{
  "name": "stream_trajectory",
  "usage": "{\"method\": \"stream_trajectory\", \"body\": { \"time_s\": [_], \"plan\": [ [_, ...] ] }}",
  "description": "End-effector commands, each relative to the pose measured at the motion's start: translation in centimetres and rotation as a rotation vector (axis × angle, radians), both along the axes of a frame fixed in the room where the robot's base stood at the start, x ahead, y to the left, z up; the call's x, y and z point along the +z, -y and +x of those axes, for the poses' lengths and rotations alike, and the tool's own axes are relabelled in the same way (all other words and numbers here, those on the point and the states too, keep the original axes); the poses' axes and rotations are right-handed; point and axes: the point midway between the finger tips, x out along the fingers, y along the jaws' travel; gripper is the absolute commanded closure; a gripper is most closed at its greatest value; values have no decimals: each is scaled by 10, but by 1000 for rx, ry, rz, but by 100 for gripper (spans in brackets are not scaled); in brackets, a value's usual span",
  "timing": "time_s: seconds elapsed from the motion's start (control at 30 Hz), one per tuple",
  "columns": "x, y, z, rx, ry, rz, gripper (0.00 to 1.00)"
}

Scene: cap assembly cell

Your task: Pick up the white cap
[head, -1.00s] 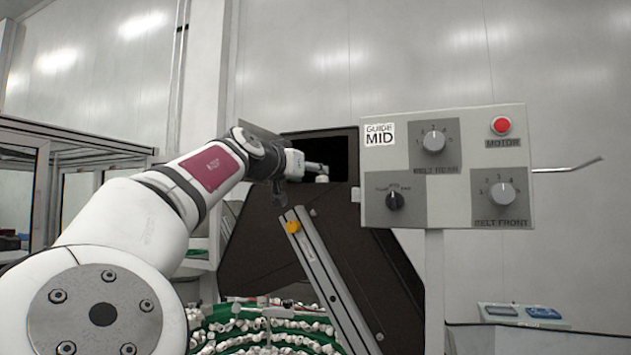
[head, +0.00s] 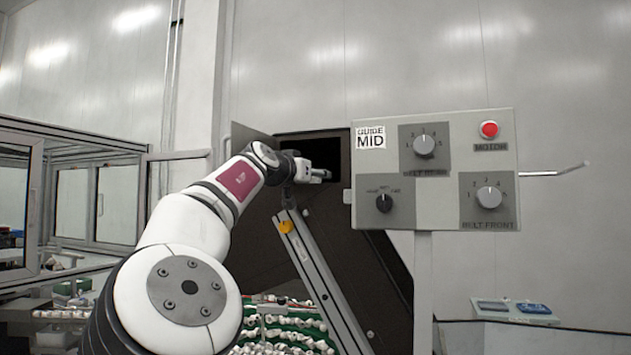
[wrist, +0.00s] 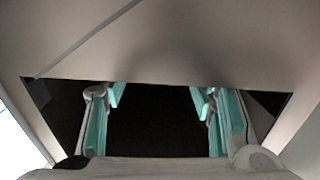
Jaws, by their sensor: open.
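My gripper (head: 322,174) reaches into the dark opening (head: 322,150) of the black machine housing. In the wrist view, my gripper (wrist: 158,98) is open, with its teal-lined fingers spread apart and nothing visible between them. Only black shows behind the fingers. Many white caps (head: 280,335) lie in rows on the green track at the bottom of the head view, well below my gripper. No single white cap stands apart from these, and none shows in the wrist view.
A control panel (head: 436,168) with knobs and a red motor button stands right of the opening. A slanted metal rail (head: 322,280) with a yellow knob runs below my gripper. The opening's edges surround my gripper closely. Glass-walled cabinets (head: 104,205) stand at left.

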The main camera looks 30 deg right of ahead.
Motion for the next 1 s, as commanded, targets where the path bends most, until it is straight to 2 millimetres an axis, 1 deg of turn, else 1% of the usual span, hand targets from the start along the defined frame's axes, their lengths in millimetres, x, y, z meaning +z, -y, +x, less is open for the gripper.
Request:
{"method": "stream_trajectory", "body": {
  "time_s": [0.1, 0.13, 0.3, 0.33, 0.6, 0.8, 1.0],
  "plan": [
    [0, 0, 0, 0, 0, 0, 49],
    [0, 0, 0, 0, 0, 0, 56],
    [0, 0, 0, 0, 0, 0, 78],
    [0, 0, 0, 0, 0, 0, 81],
    [0, 0, 0, 0, 0, 0, 83],
    [0, 0, 0, 0, 0, 0, 82],
    [6, 0, 1, 0, 0, 1, 82]
  ]
}}
